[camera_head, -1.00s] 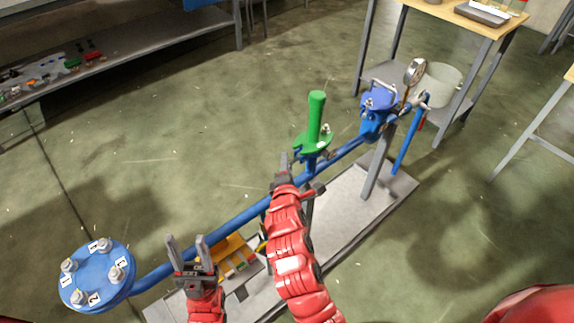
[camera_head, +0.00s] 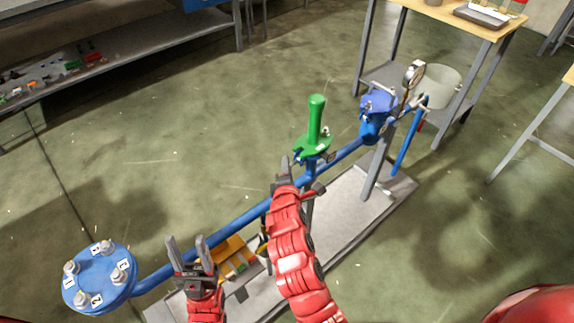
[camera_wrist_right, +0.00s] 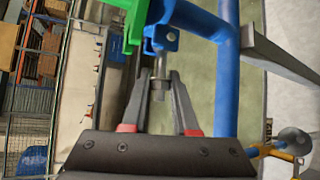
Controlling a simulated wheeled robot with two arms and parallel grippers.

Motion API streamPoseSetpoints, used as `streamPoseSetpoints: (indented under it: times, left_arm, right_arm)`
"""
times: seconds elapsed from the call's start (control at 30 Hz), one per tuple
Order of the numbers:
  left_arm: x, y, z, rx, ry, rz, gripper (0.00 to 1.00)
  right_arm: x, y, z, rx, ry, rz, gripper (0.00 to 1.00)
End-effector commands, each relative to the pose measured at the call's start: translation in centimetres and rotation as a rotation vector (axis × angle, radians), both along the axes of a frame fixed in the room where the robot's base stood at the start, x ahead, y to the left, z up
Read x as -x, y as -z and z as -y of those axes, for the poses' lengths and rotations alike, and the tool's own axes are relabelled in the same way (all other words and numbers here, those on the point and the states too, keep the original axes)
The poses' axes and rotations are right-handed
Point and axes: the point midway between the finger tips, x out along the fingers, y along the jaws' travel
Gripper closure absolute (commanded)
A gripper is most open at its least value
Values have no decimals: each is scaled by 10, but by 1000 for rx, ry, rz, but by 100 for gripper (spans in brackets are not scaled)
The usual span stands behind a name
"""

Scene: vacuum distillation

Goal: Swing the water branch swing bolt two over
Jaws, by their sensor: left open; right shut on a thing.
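The green piece (camera_head: 314,128) with an upright green handle sits on top of a short blue branch of the pipe. In the right wrist view, a swing bolt (camera_wrist_right: 160,62) hangs from a blue hinge lug (camera_wrist_right: 165,38) beside the green part (camera_wrist_right: 118,30). My right gripper (camera_head: 287,170) is at the near side of the branch. In the right wrist view my right gripper (camera_wrist_right: 160,88) is shut on the bolt's lower end. My left gripper (camera_head: 187,252) is open and empty, near the pipe at lower left.
A blue pipe (camera_head: 230,230) runs diagonally above a grey base plate (camera_head: 345,205). A blue flange with numbered bolts (camera_head: 98,278) is at lower left. A blue valve body (camera_head: 375,115) and gauge (camera_head: 412,75) stand at right. A yellow box (camera_head: 232,250) lies under the pipe.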

Motion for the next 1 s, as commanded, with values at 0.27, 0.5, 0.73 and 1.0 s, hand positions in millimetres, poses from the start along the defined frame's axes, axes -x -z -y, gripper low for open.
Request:
streamPoseSetpoints:
  times: [0.27, 0.5, 0.73, 1.0]
  left_arm:
    - [0, -57, 0, 0, 0, 0, 50]
    - [0, -98, 0, 0, 0, 0, 50]
    - [0, -118, 0, 0, 0, 0, 50]
    - [0, -127, 0, 0, 0, 0, 50]
  right_arm:
    - [0, -19, 2, -129, 3, -100, 100]
    - [-2, -26, 4, -276, 4, -203, 100]
    - [-3, -28, 5, -391, 2, -284, 100]
    - [-4, -27, 7, -460, 2, -336, 100]
